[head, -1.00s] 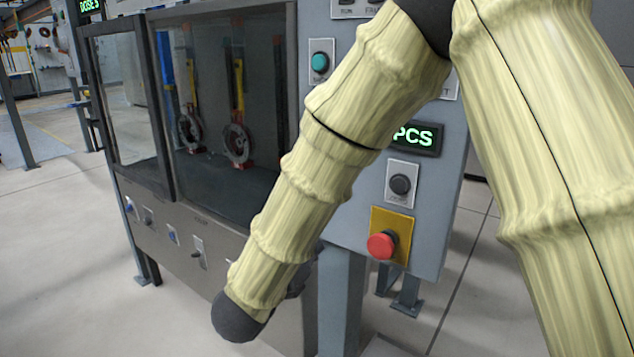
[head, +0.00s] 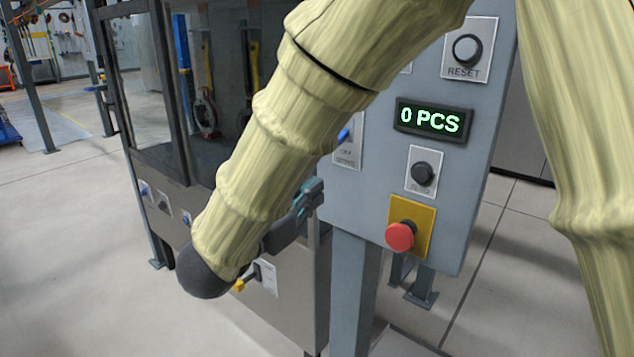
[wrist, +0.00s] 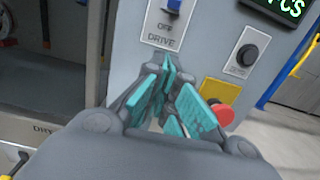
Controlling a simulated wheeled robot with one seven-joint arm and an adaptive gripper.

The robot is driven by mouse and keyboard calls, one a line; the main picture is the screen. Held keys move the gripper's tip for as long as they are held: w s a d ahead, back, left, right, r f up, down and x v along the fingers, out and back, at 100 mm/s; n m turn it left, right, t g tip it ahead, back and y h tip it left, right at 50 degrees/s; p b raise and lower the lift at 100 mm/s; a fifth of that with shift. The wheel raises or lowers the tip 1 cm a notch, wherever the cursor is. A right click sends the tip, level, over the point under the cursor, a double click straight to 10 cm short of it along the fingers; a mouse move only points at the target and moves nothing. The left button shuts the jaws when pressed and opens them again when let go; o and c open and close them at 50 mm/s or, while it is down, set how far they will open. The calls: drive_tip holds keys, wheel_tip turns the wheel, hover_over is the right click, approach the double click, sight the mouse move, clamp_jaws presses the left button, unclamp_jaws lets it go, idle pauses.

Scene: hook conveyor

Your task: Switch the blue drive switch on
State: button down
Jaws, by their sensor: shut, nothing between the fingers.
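The blue drive switch (wrist: 173,6) is at the top edge of the wrist view, on a white plate (wrist: 163,32) marked OFF and DRIVE. Its upper part is cut off there. In the head view the blue switch (head: 346,132) peeks out from behind my arm, on the grey control panel. I cannot tell which way its lever is set. My gripper (wrist: 170,68) has teal finger pads, shut and empty. It is just below the switch plate in the wrist view, apart from the lever. In the head view my gripper (head: 312,192) shows left of the panel's lower part.
The panel also bears a 0 PCS display (head: 433,119), a RESET button (head: 466,49), a black knob (head: 423,174) and a red emergency button (head: 400,236) on a yellow plate. Left is a glazed cabinet (head: 160,90) with small switches below. A yellow-tipped lever (head: 242,284) sits low.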

sight(348, 168)
drive_tip(key=p+x, duration=0.1)
drive_tip(key=x, duration=0.7)
drive_tip(key=shift+w+d+r+p, duration=0.1)
drive_tip(key=shift+w+d+p, duration=0.1)
drive_tip(key=shift+p, duration=0.15)
drive_tip(key=r, duration=0.1)
drive_tip(key=r+p, duration=0.1)
drive_tip(key=shift+s+a+r, duration=0.35)
drive_tip(key=shift+s+a, duration=0.05)
drive_tip(key=shift+s+r, duration=0.1)
drive_tip(key=shift+r, duration=0.25)
drive_tip(key=shift+s+a, duration=0.1)
drive_tip(key=shift+a+g+y, duration=0.1)
drive_tip(key=shift+g+y, duration=0.2)
drive_tip(key=shift+s+r, duration=0.15)
drive_tip(key=shift+r, duration=0.05)
drive_tip(key=shift+g, duration=0.3)
drive_tip(key=shift+f, duration=0.1)
